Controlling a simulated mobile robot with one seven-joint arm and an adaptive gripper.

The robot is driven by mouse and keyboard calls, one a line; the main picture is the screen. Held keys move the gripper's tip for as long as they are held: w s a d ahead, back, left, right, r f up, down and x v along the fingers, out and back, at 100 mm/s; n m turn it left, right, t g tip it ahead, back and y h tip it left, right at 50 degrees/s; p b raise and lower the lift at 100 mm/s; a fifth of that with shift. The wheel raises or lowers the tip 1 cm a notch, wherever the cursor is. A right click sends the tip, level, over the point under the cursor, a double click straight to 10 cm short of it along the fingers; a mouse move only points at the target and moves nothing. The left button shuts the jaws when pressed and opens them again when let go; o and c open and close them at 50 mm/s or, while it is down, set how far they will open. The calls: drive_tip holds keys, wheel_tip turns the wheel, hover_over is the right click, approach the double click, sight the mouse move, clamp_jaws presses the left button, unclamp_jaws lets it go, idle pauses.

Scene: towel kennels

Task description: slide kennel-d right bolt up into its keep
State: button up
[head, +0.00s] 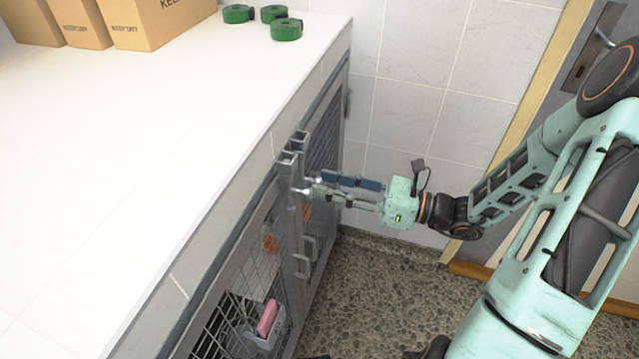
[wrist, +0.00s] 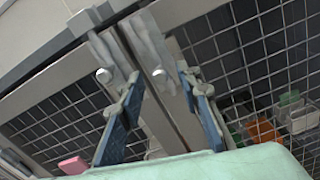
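Two grey vertical bolts stand side by side where two kennel doors meet. In the head view, the nearer bolt (head: 287,178) and the farther bolt (head: 300,142) run up to square keeps under the counter edge. In the wrist view there is a left bolt knob (wrist: 104,75) and a right bolt knob (wrist: 158,74). My gripper (head: 312,186) reaches in from the right at knob height. Its fingertips are apart, one on each side of the right knob in the wrist view (wrist: 158,80). I cannot tell whether they touch it. No kennel label is readable.
A white counter (head: 140,150) overhangs the mesh doors, with cardboard boxes (head: 150,22) and green rolls (head: 286,29) on top. Door handles (head: 303,262) stick out below the bolts. A pink-topped item (head: 267,318) shows low at the near door. The speckled floor (head: 375,290) is clear.

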drive_tip(key=shift+x, duration=1.2)
clamp_jaws()
